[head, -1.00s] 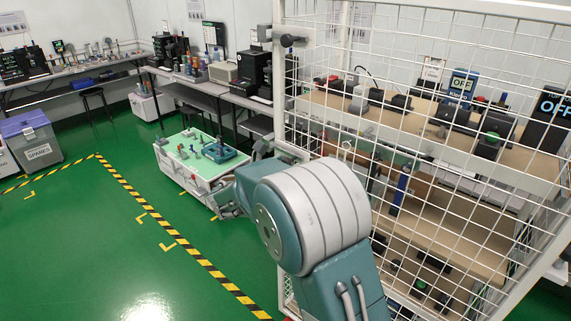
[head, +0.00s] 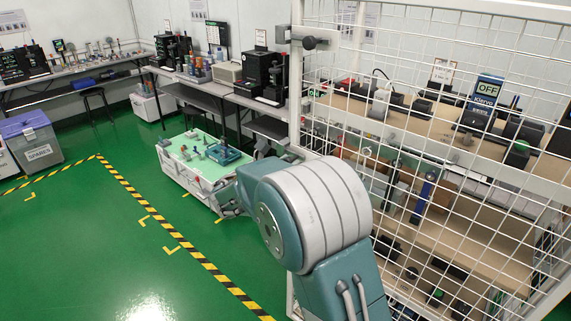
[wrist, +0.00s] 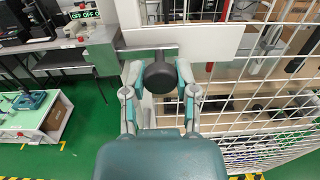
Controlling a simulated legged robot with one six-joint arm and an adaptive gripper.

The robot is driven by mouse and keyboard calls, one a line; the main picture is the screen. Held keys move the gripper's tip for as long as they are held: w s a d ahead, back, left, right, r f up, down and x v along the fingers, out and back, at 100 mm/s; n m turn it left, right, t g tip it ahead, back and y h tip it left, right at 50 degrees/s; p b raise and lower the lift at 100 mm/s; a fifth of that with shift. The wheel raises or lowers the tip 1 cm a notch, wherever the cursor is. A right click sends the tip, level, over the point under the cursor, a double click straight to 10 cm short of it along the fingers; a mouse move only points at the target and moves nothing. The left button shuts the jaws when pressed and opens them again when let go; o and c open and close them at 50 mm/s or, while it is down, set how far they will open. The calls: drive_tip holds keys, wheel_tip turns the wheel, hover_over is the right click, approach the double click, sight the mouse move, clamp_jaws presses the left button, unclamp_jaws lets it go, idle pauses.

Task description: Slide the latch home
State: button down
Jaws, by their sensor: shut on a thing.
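The latch has a grey metal bar (wrist: 128,54) with a round black knob (wrist: 160,79) on its front. In the wrist view the two fingers of my gripper (wrist: 159,73) stand on either side of the knob and are shut on it. The bar lies across the edge of the mesh cage door, in front of a white plate (wrist: 212,42). The bar's far end and its seat are not clear.
The white mesh cage (head: 445,160) encloses shelves of testers and fills the right side. A white cart with a green top (head: 180,155) stands beyond my arm. The green floor (head: 80,240) at left is clear.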

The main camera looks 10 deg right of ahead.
drive_tip(key=shift+w+a+r, duration=0.1)
drive_tip(key=shift+w+a, duration=0.15)
drive_tip(key=shift+a, duration=0.15)
drive_tip(key=shift+d, duration=0.35)
drive_tip(key=shift+c, duration=1.8)
unclamp_jaws()
drive_tip(key=shift+d, duration=0.1)
drive_tip(key=shift+a, duration=0.45)
drive_tip(key=v, duration=1.2)
